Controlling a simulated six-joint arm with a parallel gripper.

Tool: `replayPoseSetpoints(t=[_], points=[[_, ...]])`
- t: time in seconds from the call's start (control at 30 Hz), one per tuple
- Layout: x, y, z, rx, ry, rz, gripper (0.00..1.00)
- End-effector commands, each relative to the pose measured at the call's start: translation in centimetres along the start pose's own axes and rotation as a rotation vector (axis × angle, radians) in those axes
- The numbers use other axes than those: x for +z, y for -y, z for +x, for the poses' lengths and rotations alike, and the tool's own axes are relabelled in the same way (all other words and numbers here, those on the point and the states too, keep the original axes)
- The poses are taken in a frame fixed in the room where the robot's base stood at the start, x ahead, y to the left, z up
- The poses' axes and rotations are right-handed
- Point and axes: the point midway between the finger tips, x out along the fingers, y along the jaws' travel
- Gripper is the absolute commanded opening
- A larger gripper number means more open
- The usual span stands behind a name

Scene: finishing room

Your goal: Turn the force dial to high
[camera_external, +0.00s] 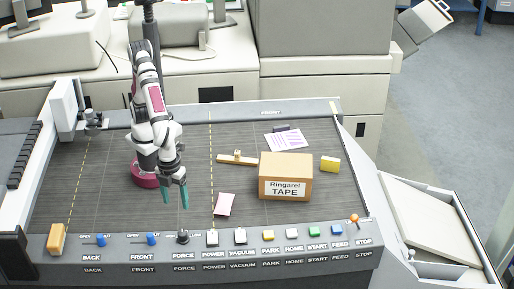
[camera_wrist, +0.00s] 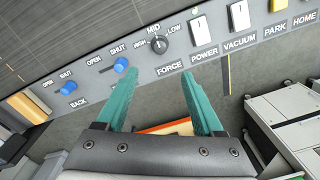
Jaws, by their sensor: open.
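The force dial (camera_wrist: 158,45) is a dark round knob with HIGH, MID and LOW printed around it, HIGH to its left and LOW to its right. Its pointer appears to face MID, though it is small. In the external view the dial (camera_external: 182,238) sits on the front control panel. My gripper (camera_external: 176,204) is open and empty, its green fingers pointing down above the table just behind the dial. In the wrist view my gripper (camera_wrist: 156,78) has its fingers apart, with the dial beyond the tips and between them sideways.
Blue front and back knobs (camera_external: 151,239) lie left of the dial; the white power switch (camera_external: 212,238) is close on its right. The panel front is clear.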

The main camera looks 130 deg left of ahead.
Motion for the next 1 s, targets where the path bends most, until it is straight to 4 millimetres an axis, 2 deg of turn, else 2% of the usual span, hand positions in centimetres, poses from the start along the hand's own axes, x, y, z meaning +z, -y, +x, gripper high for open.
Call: replayPoseSetpoints(t=[0.3, 0.5, 0.67, 0.9, 0.93, 1.0], points=[[0.2, -0.1, 9.2, 0.005, 0.005, -0.003, 0.69], [0.2, -0.1, 13.3, 0.004, 0.003, -0.004, 0.69], [0.2, -0.1, 14.5, 0.002, 0.001, -0.004, 0.69], [0.2, -0.1, 14.6, 0.001, 0.001, -0.004, 0.69], [0.2, -0.1, 14.6, 0.001, 0.001, -0.004, 0.67], [0.2, -0.1, 14.6, 0.001, 0.001, -0.004, 0.55]])
